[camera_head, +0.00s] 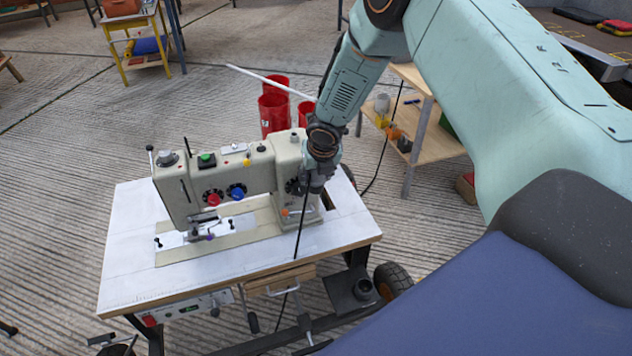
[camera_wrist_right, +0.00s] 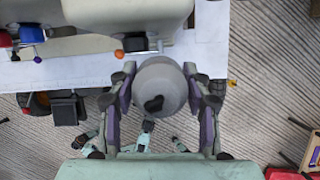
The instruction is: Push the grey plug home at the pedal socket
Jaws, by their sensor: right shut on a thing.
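My right gripper (camera_head: 318,183) is at the right end of the grey-green sewing machine (camera_head: 235,170). In the right wrist view its two fingers (camera_wrist_right: 161,92) are shut on the sides of a round grey thing, which I take for the grey plug (camera_wrist_right: 168,72). A black spot shows on its near face. In the head view the gripper hides the plug, and a thin black cable (camera_head: 300,230) hangs below it to the table's front edge. I cannot make out the pedal socket or tell whether the plug touches it. My left gripper is not in view.
The machine stands on a white table (camera_head: 130,240) with red and blue knobs (camera_head: 236,190) on its front. An orange knob (camera_wrist_right: 119,54) lies close left of my fingers. Red bins (camera_head: 273,110) and a wooden shelf (camera_head: 430,135) stand behind. A black wheel (camera_head: 392,281) is below right.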

